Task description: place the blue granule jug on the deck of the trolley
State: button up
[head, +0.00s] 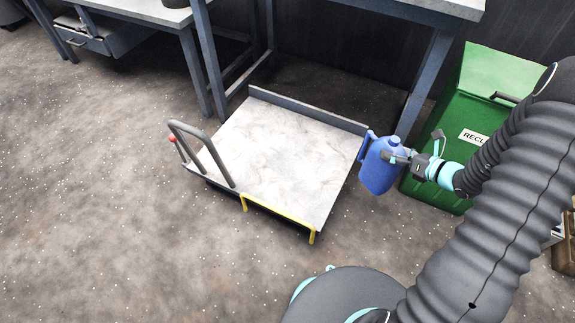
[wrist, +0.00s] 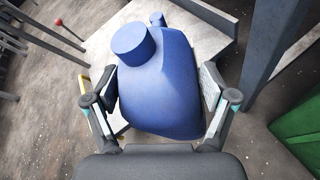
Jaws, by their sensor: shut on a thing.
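The blue granule jug (head: 378,168) is upright with its cap on top, at the right edge of the trolley in the head view. My gripper (head: 411,160) is shut on it from the right. In the wrist view the jug (wrist: 160,85) sits between the two fingers of my gripper (wrist: 158,98), with pads at both sides. The trolley's deck (head: 285,150) is a bare, pale, flat board with a low grey lip along its back. It also shows behind the jug in the wrist view (wrist: 115,35). The jug's underside and its height over the floor cannot be told.
A grey push handle (head: 203,152) with a red knob stands at the trolley's left. A yellow rail (head: 279,213) runs along its front edge. A green recycling bin (head: 440,150) stands close right of the jug. Blue-framed tables (head: 200,60) stand behind. The deck is clear.

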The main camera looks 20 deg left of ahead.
aim_at(299, 159)
jog(key=u, duration=0.8)
jog(key=k, duration=0.25)
jog(key=z, duration=0.1)
jog(key=i, duration=0.25)
jog(key=u, duration=0.1)
